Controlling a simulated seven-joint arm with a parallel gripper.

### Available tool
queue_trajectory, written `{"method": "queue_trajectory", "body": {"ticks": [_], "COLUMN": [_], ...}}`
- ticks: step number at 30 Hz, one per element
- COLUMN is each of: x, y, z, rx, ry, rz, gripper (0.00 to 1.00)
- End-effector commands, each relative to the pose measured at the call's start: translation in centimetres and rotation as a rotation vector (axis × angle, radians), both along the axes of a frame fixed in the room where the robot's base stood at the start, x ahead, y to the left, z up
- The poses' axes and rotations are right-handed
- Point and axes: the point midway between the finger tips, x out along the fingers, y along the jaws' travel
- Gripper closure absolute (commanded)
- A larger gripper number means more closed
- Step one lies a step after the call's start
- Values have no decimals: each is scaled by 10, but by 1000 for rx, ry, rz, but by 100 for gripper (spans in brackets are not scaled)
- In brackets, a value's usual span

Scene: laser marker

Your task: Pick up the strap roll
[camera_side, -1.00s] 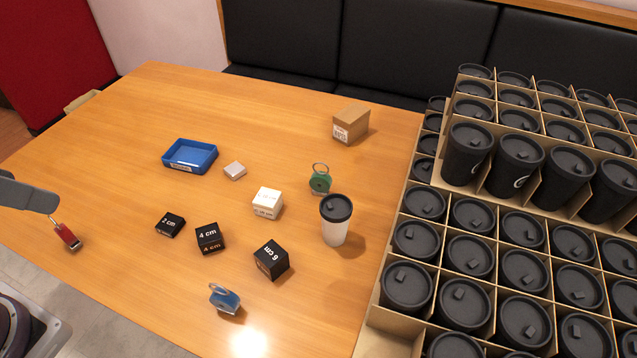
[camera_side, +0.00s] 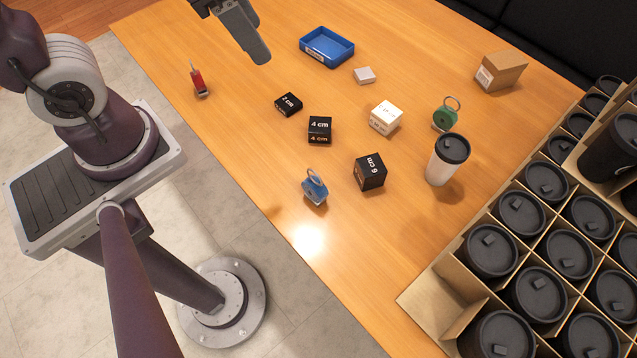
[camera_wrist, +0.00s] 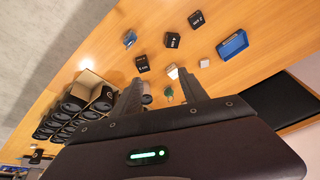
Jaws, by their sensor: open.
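I cannot tell for certain which item is the strap roll. Two small items with metal rings could fit: a green one (camera_side: 444,116) beside the white cup, and a blue one (camera_side: 315,188) near the table's front edge. In the wrist view the green one (camera_wrist: 168,93) shows between my fingers, and the blue one (camera_wrist: 129,39) lies beyond them. My gripper (camera_wrist: 160,76) is open and empty, pointing toward the table items from a distance. In the side view only part of my gripper (camera_side: 243,32) shows at the top, left of the blue tray.
A white cup with a black lid (camera_side: 447,160) stands near the green item. Black cubes (camera_side: 370,171), a white box (camera_side: 385,117), a blue tray (camera_side: 327,47), a cardboard box (camera_side: 500,70) and a red item (camera_side: 198,83) are spread out. Crated black cups (camera_side: 520,214) fill the right.

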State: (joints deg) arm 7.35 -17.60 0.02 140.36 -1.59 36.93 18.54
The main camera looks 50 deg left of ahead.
Motion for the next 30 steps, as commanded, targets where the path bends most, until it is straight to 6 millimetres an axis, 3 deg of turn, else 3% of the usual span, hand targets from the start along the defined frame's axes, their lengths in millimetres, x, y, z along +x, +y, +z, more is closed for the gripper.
{"method": "queue_trajectory", "body": {"ticks": [3, 6, 9, 12, 17, 30], "x": [34, 48, 46, 36, 27, 26], "y": [-31, -59, -78, -88, -92, -91], "z": [-60, -124, -189, -235, -269, -336], "rx": [74, 134, 185, 219, 241, 241], "ry": [102, 171, 226, 262, 283, 285], "rz": [-290, -550, -780, -940, -1050, -1053], "gripper": [49, 49, 49, 49, 49, 49]}}
